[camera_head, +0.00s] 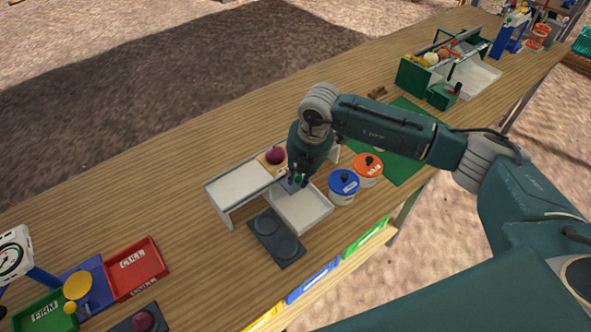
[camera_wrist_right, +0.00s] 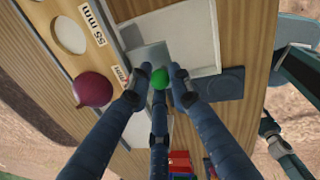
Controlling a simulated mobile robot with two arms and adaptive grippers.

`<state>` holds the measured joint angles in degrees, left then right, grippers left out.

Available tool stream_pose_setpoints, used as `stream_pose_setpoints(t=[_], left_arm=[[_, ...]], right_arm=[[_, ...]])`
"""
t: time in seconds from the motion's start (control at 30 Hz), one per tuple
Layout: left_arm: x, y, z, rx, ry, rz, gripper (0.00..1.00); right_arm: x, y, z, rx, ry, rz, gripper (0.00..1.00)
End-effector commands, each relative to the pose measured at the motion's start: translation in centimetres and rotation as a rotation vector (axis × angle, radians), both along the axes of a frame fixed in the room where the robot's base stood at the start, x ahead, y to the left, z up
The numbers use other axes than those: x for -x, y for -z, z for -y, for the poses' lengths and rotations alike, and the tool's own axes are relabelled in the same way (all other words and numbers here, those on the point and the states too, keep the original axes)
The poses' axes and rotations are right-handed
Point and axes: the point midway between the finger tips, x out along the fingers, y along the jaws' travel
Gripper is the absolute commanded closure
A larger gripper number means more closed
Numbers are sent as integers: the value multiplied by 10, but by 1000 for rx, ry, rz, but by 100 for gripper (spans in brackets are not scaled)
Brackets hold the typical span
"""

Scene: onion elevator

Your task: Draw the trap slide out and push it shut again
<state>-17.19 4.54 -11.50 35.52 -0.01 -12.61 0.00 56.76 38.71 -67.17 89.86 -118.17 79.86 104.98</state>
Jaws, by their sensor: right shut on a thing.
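The trap slide shows in the right wrist view as a grey plate (camera_wrist_right: 150,55) with a green knob (camera_wrist_right: 160,78), beside a wooden board with round holes. My right gripper (camera_head: 294,180) is shut on the green knob; its fingers (camera_wrist_right: 159,92) close around it in the right wrist view. How far the slide is out I cannot tell. In the head view the gripper hides most of the slide, above a white tray (camera_head: 303,212). A dark red onion (camera_head: 275,155) sits on the wooden board, also in the right wrist view (camera_wrist_right: 92,88). My left gripper is not in view.
A white stand (camera_head: 238,187) is left of the gripper. A blue-lidded pot (camera_head: 343,184) and an orange-lidded pot (camera_head: 368,166) stand close to the right. A dark plate with two round recesses (camera_head: 275,238) lies in front. A red tray (camera_head: 136,270) lies far left.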

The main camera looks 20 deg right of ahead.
Motion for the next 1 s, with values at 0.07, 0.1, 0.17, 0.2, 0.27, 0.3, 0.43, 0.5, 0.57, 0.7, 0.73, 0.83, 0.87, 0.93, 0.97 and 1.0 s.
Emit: stream_pose_setpoints(t=[0.07, 0.1, 0.17, 0.2, 0.27, 0.3, 0.43, 0.5, 0.57, 0.7, 0.73, 0.83, 0.87, 0.93, 0.97, 1.0], left_arm=[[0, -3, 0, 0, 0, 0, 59], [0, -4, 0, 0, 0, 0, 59], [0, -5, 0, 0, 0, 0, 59], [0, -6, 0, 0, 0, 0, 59], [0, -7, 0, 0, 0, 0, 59], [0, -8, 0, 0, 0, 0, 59], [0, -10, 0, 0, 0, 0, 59], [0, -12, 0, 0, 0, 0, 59], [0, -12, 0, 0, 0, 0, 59], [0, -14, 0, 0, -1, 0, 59], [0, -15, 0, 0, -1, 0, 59], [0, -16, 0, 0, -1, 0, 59], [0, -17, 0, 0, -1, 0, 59], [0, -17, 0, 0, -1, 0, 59], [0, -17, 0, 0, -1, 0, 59], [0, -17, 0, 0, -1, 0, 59]], right_arm=[[6, -1, -1, -4, -4, -1, 100], [8, -1, 0, -4, -4, -1, 100], [11, -1, 1, -4, -4, -1, 100], [14, -1, 2, -4, -4, -1, 100], [17, -1, 3, -6, -4, -1, 100], [19, -1, 4, -6, -3, -1, 100], [27, -1, 6, -6, -4, -2, 100], [31, -1, 7, -7, -5, -2, 100], [34, 0, 9, -7, -5, -2, 100], [42, 0, 11, -7, -5, -2, 100], [44, 0, 12, -7, -4, -3, 100], [50, 0, 14, -6, -5, -2, 100], [51, 0, 14, -6, -5, -1, 100], [54, 0, 15, -6, -5, -1, 100], [55, 0, 16, -6, -5, -1, 100], [56, 0, 16, -7, -5, -3, 100]])
